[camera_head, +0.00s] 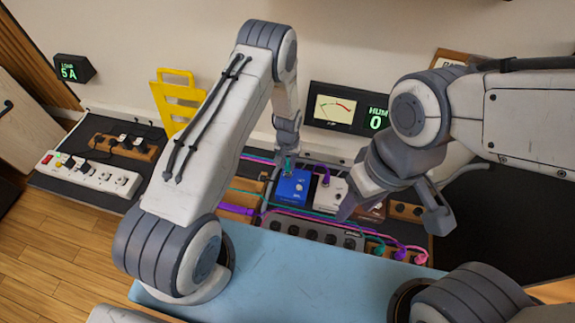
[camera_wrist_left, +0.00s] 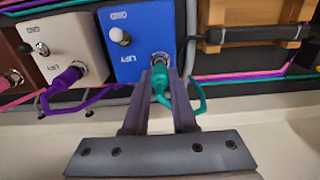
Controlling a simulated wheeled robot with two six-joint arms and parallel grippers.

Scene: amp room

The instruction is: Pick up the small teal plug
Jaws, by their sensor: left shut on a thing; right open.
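The small teal plug (camera_wrist_left: 160,78) sits at the jack marked LIFT on the blue box (camera_wrist_left: 135,28), with a teal cable looping off to the right in the left wrist view. My left gripper (camera_wrist_left: 160,82) is shut on the teal plug, its two fingers on either side of it. In the head view the blue box (camera_head: 292,187) is below my left gripper (camera_head: 288,160), and the plug is mostly hidden by the fingers. I cannot tell whether the plug is fully seated in the jack.
A white box (camera_head: 330,190) with a purple plug (camera_wrist_left: 68,76) stands beside the blue box. A meter with a HUM display (camera_head: 347,108) is behind. A white power strip (camera_head: 95,173) is at left.

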